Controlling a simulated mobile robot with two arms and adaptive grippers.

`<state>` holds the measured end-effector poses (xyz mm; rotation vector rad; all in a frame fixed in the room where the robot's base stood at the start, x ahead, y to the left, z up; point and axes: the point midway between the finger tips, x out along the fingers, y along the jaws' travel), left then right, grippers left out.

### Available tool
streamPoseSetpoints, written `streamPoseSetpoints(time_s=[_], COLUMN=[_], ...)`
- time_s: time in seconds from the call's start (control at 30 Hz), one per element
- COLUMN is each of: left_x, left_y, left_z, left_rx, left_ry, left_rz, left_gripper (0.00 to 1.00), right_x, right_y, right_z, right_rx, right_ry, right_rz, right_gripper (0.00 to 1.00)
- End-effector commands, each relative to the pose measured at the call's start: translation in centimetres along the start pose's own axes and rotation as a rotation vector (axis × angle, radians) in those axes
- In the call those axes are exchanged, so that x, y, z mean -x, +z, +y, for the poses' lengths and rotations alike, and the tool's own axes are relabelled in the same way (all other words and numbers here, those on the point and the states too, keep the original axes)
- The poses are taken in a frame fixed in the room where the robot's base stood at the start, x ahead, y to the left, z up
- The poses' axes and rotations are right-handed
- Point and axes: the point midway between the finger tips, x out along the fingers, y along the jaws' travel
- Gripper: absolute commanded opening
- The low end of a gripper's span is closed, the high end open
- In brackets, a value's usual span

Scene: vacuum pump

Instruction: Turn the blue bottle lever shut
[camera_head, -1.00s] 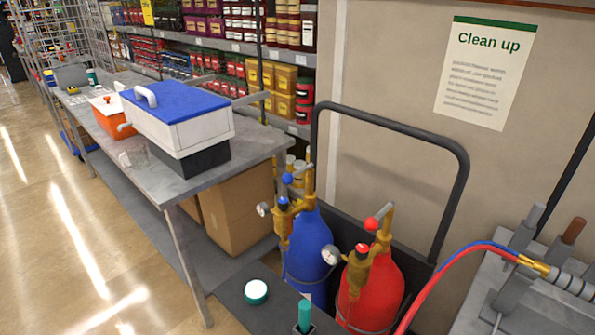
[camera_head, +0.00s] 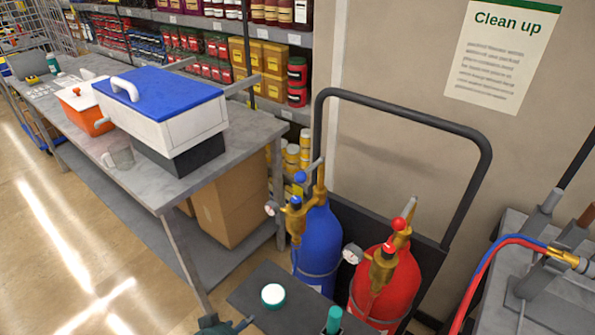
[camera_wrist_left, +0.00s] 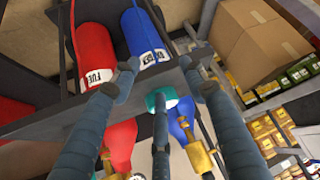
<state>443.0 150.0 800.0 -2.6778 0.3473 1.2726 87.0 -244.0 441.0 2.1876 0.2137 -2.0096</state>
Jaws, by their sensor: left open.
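The blue bottle (camera_head: 318,240) stands upright on a cart beside the red bottle (camera_head: 382,278). Its brass valve (camera_head: 294,217) carries blue knobs, a gauge and a short grey lever (camera_head: 315,164) at the top. In the left wrist view the blue bottle (camera_wrist_left: 141,28) shows beyond the fingers, with a brass valve (camera_wrist_left: 200,158) at the lower right; its lever cannot be made out there. My left gripper (camera_wrist_left: 160,75) is open and empty, its fingers spread. In the head view only part of it (camera_head: 226,326) shows at the bottom edge, left of and below the bottle. My right gripper is out of view.
A grey table (camera_head: 250,138) with a blue-lidded box (camera_head: 165,95) stands left.

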Motion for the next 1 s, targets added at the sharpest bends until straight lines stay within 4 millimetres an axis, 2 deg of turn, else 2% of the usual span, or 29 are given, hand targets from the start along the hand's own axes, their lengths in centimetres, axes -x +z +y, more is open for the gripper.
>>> streamPoseSetpoints(time_s=[0.03, 0.17, 0.27, 0.4, 0.53, 0.6, 0.73, 0.87, 1.0], left_x=[0.0, -0.1, 0.6, 2.8, 5.8, 7.1, 8.0, 7.2, 5.7], left_y=[-2.4, -9.0, -14.5, -22.4, -28.7, -30.9, -32.8, -34.0, -36.2], left_z=[0.2, 0.7, 1.3, 2.4, 3.5, 4.0, 4.4, 4.7, 5.1], left_rx=[-0.015, -0.056, -0.089, -0.139, -0.184, -0.201, -0.211, -0.211, -0.21], left_ry=[0.005, 0.017, 0.029, 0.046, 0.062, 0.069, 0.075, 0.076, 0.075], left_rz=[0.057, 0.226, 0.37, 0.587, 0.778, 0.851, 0.909, 0.91, 0.91], left_gripper=[0.44, 0.44, 0.44, 0.44, 0.44, 0.44, 0.44, 0.44, 0.44], right_x=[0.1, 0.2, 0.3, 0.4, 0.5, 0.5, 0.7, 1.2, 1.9], right_y=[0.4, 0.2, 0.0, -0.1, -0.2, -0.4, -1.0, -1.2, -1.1], right_z=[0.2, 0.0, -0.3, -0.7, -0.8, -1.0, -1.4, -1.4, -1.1], right_rx=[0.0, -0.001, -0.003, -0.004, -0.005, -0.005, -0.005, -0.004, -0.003], right_ry=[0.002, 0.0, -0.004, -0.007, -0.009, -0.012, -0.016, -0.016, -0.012], right_rz=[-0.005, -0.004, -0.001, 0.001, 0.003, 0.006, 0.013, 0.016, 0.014], right_gripper=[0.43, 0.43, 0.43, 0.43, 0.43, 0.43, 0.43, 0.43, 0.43])
